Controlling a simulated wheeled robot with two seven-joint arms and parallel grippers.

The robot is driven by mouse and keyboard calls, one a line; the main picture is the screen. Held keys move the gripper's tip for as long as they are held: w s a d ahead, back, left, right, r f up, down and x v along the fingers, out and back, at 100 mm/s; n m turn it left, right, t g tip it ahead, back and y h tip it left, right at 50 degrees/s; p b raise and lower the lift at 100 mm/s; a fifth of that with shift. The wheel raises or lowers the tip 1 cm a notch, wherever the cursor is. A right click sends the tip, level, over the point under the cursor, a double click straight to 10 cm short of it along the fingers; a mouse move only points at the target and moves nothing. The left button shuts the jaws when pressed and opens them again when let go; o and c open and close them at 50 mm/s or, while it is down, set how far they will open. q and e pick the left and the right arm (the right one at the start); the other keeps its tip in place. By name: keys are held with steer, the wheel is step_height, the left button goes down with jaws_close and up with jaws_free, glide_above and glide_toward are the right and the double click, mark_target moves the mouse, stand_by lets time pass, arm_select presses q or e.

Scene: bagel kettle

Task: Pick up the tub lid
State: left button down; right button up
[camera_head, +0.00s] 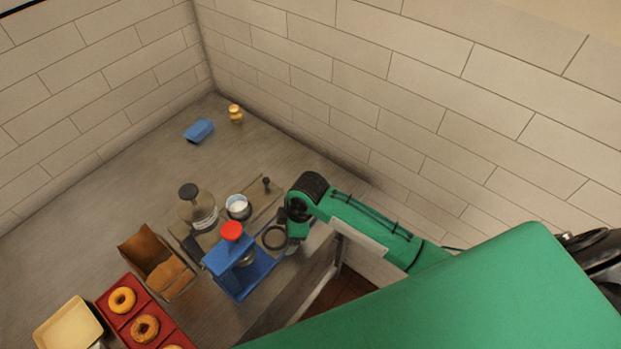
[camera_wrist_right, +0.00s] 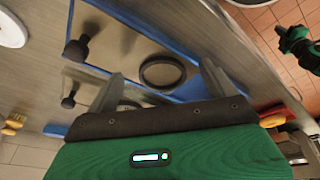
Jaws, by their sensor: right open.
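A thin dark round ring with a grey middle, which looks like the tub lid (camera_head: 274,237), lies flat on the worktop beside the blue stand. In the right wrist view the lid (camera_wrist_right: 143,72) shows between and beyond the fingers of my right gripper (camera_wrist_right: 161,68). The fingers are open, one on each side of it in the picture; I cannot tell whether they touch it. In the head view my right gripper (camera_head: 291,248) is partly hidden by its own arm, just right of the lid. A small tub with white contents (camera_head: 238,206) stands behind the lid. My left gripper is not seen.
A blue stand with a red knob (camera_head: 231,265) is close in front of the lid. A glass jar with a dark top (camera_head: 198,208), a brown box (camera_head: 158,262) and a red doughnut tray (camera_head: 112,318) are at left. The worktop's back left is mostly clear.

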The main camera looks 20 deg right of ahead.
steer(key=w+d+r+n, duration=0.1)
steer(key=w, duration=0.2)
steer(key=w+d+r+n+h, duration=0.1)
steer(key=w+d, duration=0.1)
steer(key=w, duration=0.1)
steer(key=w+d+r+n, duration=0.1)
steer(key=w+d+n, duration=0.1)
steer(key=w, duration=0.1)
steer(key=shift+w+r+g+h, duration=0.25)
steer(key=shift+g+h, duration=0.05)
steer(key=shift+g, duration=0.1)
steer(key=w+d+r+n+h, duration=0.1)
steer(key=w+d+r+n, duration=0.1)
steer(key=w+d+r, duration=0.55)
steer(key=shift+g, duration=0.3)
steer(key=f+b, duration=0.2)
steer(key=f, duration=0.1)
steer(key=f+b, duration=0.2)
steer(key=f, duration=0.1)
steer(key=d+f+b, duration=0.1)
steer(key=f+b, duration=0.2)
steer(key=shift+w+f, duration=0.2)
steer(key=shift+f, duration=0.2)
step_height(320, 180, down, 5)
steer(key=b, duration=0.6)
steer(key=shift+w+f, duration=0.1)
steer(key=c, duration=1)
